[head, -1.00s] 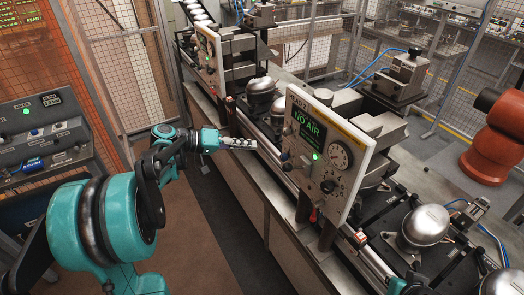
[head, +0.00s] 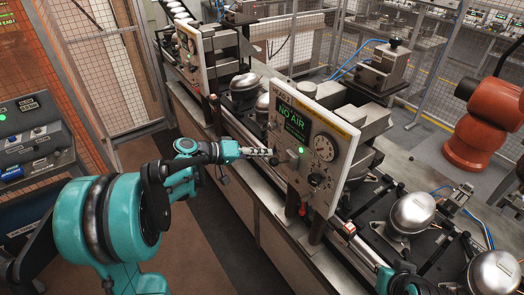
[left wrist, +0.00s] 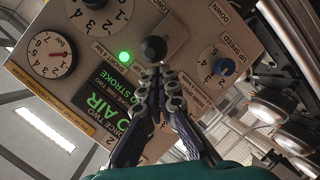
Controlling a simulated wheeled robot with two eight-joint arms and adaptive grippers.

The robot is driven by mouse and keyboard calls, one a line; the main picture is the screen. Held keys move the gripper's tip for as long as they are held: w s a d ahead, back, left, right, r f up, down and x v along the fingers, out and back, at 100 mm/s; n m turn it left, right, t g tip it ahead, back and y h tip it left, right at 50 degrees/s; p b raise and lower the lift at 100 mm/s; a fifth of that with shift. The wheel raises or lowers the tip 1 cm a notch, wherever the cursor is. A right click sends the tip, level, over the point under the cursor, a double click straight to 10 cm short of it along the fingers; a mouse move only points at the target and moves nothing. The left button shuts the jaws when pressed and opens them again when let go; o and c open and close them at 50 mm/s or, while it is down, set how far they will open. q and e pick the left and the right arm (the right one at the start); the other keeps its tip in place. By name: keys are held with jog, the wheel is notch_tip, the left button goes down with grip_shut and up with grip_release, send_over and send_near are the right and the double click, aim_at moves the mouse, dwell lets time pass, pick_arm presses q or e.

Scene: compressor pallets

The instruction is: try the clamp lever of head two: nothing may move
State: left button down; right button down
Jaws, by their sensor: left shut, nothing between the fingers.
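The head two panel (head: 322,178) is a pale plate with a dark screen (head: 294,122) reading NO AIR in green. A lever with a round black knob (left wrist: 153,48) stands out from it, beside a lit green lamp (left wrist: 125,57). My left gripper (head: 272,153) is at the panel's near face, shut and empty. In the left wrist view its fingertips (left wrist: 158,75) point at the knob and sit close under it; I cannot tell whether they touch. The fingers hide part of the panel there. My right gripper is not clearly visible.
A dial gauge (left wrist: 50,52) and a blue knob (left wrist: 227,67) are near the lever. Silver compressors (head: 411,213) sit on the line behind the panel. Another panel (head: 190,58) stands farther back. The floor (head: 215,235) left of the line is open.

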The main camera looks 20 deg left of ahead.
jog(key=shift+f, duration=0.1)
